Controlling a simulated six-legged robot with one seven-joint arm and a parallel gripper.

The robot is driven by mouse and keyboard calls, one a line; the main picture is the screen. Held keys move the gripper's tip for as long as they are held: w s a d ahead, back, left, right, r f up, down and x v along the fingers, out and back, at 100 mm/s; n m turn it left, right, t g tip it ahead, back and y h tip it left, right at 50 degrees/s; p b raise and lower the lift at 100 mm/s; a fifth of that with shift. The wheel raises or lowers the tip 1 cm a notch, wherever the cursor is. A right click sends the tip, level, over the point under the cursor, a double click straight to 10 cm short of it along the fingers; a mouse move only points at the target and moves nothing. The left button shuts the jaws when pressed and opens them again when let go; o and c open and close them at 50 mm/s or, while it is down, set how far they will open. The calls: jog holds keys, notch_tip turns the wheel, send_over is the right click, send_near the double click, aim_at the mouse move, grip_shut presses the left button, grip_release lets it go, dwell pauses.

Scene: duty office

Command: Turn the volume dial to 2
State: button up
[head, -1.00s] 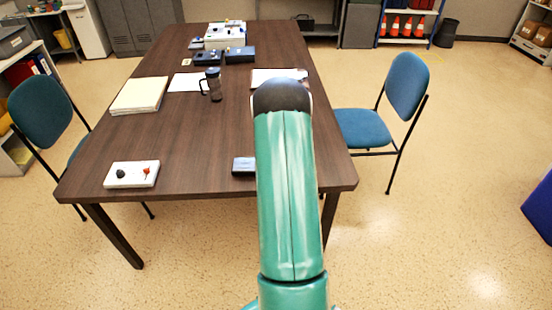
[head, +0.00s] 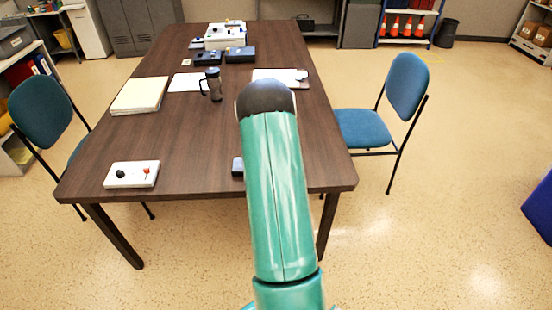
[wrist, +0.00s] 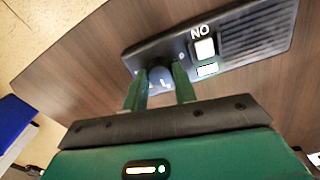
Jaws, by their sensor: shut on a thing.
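A dark box-shaped device (wrist: 222,36) with a speaker grille (wrist: 265,33) lies on the table. The volume dial (wrist: 161,79), a dark round knob, sits on its face at the left in the wrist view. My gripper (wrist: 163,74) is shut on the dial, one green finger on each side. A white mark shows on the knob, but I cannot read what it points to. In the head view only a small end of the device (head: 237,167) shows beside my arm, which hides the rest and the gripper.
A stack of paper (head: 139,95), a dark mug (head: 214,84) and a clipboard (head: 281,77) lie farther back. Blue chairs (head: 402,88) flank the table.

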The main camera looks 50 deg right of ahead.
jog(key=o, duration=1)
jog(key=shift+c, duration=0.2)
jog(key=shift+r, duration=0.15)
notch_tip(320, 180, up, 14)
jog(key=shift+f, duration=0.2)
